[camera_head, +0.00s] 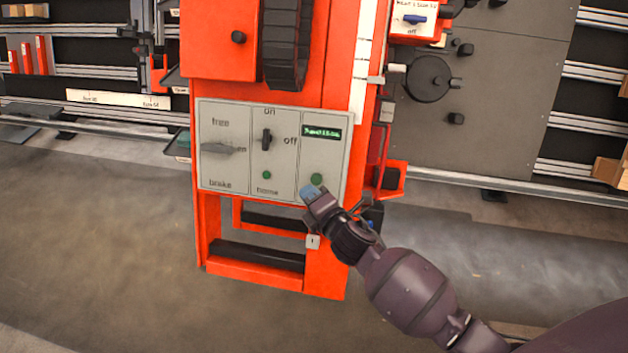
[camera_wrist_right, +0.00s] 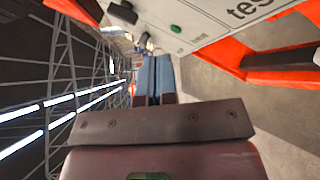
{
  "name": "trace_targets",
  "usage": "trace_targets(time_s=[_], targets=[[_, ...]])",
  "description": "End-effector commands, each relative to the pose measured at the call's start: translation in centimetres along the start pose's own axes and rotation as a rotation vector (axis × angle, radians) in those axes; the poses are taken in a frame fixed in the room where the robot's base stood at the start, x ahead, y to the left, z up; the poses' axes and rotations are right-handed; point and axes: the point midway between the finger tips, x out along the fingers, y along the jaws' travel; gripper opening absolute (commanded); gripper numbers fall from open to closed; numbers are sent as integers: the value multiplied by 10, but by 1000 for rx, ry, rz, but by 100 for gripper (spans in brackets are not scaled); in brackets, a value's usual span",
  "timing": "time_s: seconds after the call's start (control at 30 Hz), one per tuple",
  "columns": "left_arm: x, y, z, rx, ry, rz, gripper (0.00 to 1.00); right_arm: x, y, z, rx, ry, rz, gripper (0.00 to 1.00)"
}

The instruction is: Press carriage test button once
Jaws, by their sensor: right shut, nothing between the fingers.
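The carriage test button is the green round button (camera_head: 316,180) in the right section of a pale control panel (camera_head: 225,125) on an orange machine. My right gripper (camera_head: 313,193) is just below it in the head view, its shut blue-grey fingertips empty and covering the lettering under the button. In the right wrist view the shut fingers (camera_wrist_right: 154,62) point towards the panel edge. A green button (camera_wrist_right: 175,28) shows there beside large letters "tes". I cannot tell whether the fingertips touch the panel. My left gripper is not in view.
The panel also has a brake lever (camera_head: 218,148), an on/off switch (camera_head: 266,140), a second green button (camera_head: 267,175) marked "home" and a small green display (camera_head: 322,133). An orange bracket (camera_head: 392,180) juts out on the right. The floor around is clear.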

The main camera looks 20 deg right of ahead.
Motion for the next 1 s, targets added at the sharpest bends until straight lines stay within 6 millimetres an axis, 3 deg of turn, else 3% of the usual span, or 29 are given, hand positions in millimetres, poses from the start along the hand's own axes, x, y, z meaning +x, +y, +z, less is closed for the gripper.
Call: trace_targets(time_s=[0.1, 0.4, 1.0], targets=[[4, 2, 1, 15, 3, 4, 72, 10, -15, 6, 1, 2, -9, 0], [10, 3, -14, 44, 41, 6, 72, 29, -23, 20, 0, 0, -3, 0], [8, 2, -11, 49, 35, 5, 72, 33, -24, 24, 1, 0, 0, 0]])
